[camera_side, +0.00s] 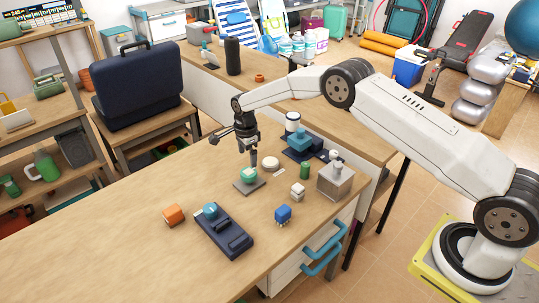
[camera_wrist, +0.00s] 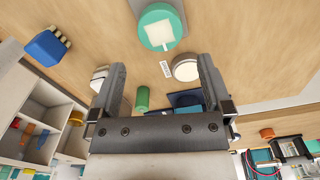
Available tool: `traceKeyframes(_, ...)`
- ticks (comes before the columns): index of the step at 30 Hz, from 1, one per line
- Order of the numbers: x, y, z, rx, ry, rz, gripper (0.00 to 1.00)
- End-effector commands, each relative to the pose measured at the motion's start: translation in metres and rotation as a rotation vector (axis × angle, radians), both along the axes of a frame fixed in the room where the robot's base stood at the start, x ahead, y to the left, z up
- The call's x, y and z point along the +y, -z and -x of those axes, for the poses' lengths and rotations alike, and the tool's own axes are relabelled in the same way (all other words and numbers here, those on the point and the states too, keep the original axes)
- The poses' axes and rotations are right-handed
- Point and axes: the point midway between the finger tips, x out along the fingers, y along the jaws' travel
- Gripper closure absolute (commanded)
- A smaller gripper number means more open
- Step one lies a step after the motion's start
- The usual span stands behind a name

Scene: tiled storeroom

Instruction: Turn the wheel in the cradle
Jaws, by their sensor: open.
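A green-rimmed round piece with a pale square on top sits on a grey square base (camera_side: 250,186). In the wrist view the green rim (camera_wrist: 148,35) is beyond my fingertips. A long navy block (camera_side: 232,240) with a teal round piece (camera_side: 210,211) at one end and a dark raised part stands nearer the front. I cannot tell for sure which of these is the wheel in its cradle. My gripper (camera_side: 252,160) points down just above and behind the green-rimmed piece.
A cream round disc (camera_side: 270,163), a green cylinder (camera_side: 304,170), a white stacked piece (camera_side: 298,190) and a grey box (camera_side: 336,181) stand close by. A blue block (camera_side: 283,214) and an orange block (camera_side: 173,215) lie nearer. The bench's left side is clear.

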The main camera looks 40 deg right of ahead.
Motion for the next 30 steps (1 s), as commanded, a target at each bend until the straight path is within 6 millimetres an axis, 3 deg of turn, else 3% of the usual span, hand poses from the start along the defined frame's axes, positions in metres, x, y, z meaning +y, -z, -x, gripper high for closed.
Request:
traceKeyframes(18,0.000,0.062,0.000,-0.001,-0.001,-0.001,0.00)
traceKeyframes(30,0.000,0.070,0.000,-0.001,-0.001,-0.001,0.00)
